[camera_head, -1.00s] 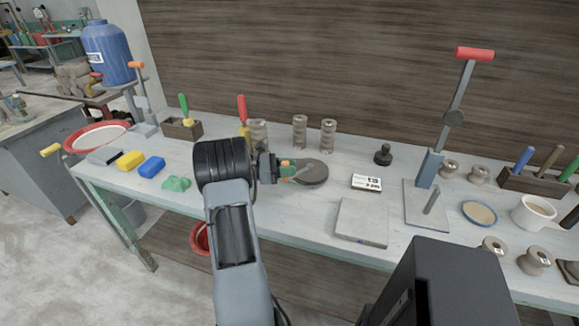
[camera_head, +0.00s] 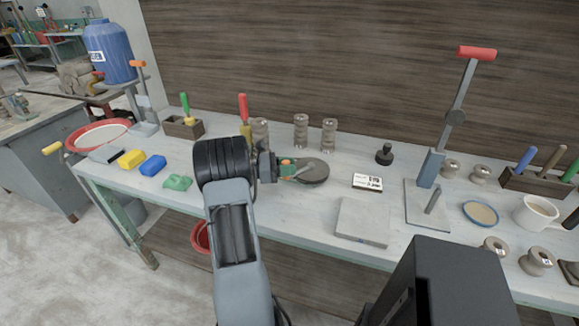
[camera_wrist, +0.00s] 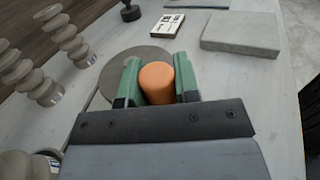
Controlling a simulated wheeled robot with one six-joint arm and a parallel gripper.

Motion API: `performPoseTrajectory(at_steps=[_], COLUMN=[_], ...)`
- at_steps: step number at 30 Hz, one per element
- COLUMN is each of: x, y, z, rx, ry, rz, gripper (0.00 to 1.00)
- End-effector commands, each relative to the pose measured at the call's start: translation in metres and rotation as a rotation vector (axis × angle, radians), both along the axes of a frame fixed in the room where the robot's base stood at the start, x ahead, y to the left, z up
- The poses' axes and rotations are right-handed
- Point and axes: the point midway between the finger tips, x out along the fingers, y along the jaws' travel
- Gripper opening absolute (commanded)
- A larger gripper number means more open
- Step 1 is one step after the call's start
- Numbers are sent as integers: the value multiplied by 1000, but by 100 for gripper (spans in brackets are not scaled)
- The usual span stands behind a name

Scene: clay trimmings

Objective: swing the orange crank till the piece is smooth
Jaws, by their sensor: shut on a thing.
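My gripper (camera_head: 288,169) is low over the bench, at the left edge of a round grey disc (camera_head: 314,175). In the wrist view its green fingers (camera_wrist: 159,82) are shut on the orange crank handle (camera_wrist: 157,84), one finger on each side. In the head view only a little orange shows between the fingers. A thin grey bar runs from the fingers over the disc. The disc also shows behind the fingers in the wrist view (camera_wrist: 112,72). I see no clay piece on it; the fingers hide part of its surface.
Ribbed grey-brown pieces (camera_head: 301,132) stand behind the disc. A white label card (camera_head: 367,181) and a grey slab (camera_head: 363,222) lie to its right. A tall red-handled lever (camera_head: 455,118) stands further right. Yellow and blue blocks (camera_head: 152,165) lie left.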

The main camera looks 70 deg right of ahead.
Motion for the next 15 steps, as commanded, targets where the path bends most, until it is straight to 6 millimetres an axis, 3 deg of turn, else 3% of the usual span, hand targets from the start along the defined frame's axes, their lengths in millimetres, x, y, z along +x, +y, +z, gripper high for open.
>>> performPoseTrajectory(at_steps=[6, 7, 15], x=[2, 2, -2], y=[3, 3, 0], z=[-2, -2, -1], rx=[6, 6, 3], ry=[3, 3, 1], rz=[-1, -2, -7], gripper=[0, 31, 55])
